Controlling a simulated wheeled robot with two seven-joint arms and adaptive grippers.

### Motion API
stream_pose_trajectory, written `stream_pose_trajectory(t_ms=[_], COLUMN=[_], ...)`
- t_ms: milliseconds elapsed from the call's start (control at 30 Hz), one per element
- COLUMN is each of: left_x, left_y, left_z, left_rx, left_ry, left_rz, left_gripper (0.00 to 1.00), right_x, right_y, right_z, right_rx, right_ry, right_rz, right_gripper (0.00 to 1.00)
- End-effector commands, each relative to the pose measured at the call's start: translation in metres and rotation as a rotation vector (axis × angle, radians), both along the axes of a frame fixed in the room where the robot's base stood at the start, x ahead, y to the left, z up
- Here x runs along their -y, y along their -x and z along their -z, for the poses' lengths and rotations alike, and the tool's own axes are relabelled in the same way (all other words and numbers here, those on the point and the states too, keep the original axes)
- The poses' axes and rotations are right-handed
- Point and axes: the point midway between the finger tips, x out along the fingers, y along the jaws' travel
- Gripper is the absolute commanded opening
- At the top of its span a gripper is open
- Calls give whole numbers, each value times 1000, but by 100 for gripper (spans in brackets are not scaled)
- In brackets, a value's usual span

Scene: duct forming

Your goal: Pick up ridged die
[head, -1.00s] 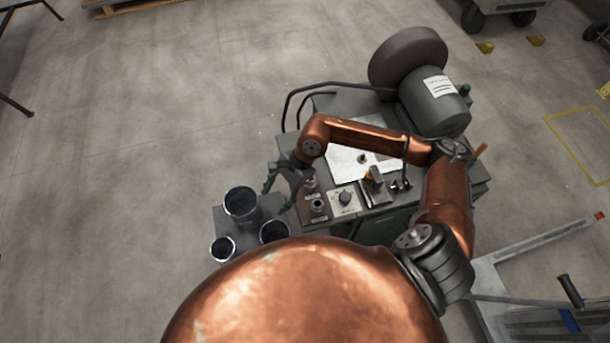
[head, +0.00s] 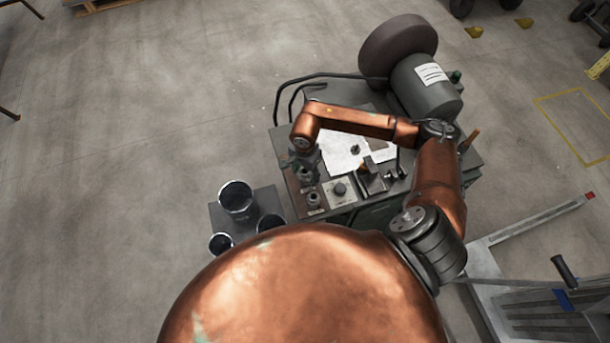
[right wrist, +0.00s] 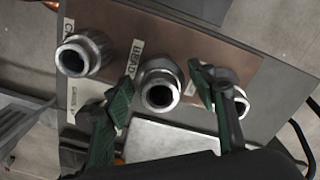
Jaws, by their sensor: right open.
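Several grey metal dies with round bores stand upright on a brown board (head: 291,186) at the table's left end. In the right wrist view, the middle die (right wrist: 160,87) is beside a label that seems to read BEAD. Another die (right wrist: 83,54) stands to its left and a third (right wrist: 240,102) is partly hidden behind a finger. I cannot tell which die is ridged. My right gripper (right wrist: 160,82) is open and empty, its green-padded fingers on either side of the middle die in that view. In the head view the right gripper (head: 300,162) is over the dies. My left gripper is out of view.
A grey machine with a motor (head: 428,88) and a dark wheel (head: 398,45) stands at the table's far right. A white sheet (head: 340,150), a dial plate (head: 341,191) and a small clamp-like fixture (head: 372,181) lie nearby. Dark cylinders (head: 237,199) stand at the lower left.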

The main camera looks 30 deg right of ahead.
Motion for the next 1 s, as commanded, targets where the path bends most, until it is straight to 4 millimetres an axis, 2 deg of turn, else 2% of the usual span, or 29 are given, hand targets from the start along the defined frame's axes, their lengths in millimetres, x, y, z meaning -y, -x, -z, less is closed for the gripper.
stream_pose_trajectory(t_ms=[233, 1000], left_x=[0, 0], left_y=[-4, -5], left_z=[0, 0], left_rx=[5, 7], left_ry=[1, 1], left_rz=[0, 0], left_gripper=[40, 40], right_x=[0, 0], right_y=[0, 0], right_z=[1, 1], right_rx=[1, 1], right_ry=[-1, -1], right_rz=[0, 0], right_gripper=[52, 0])
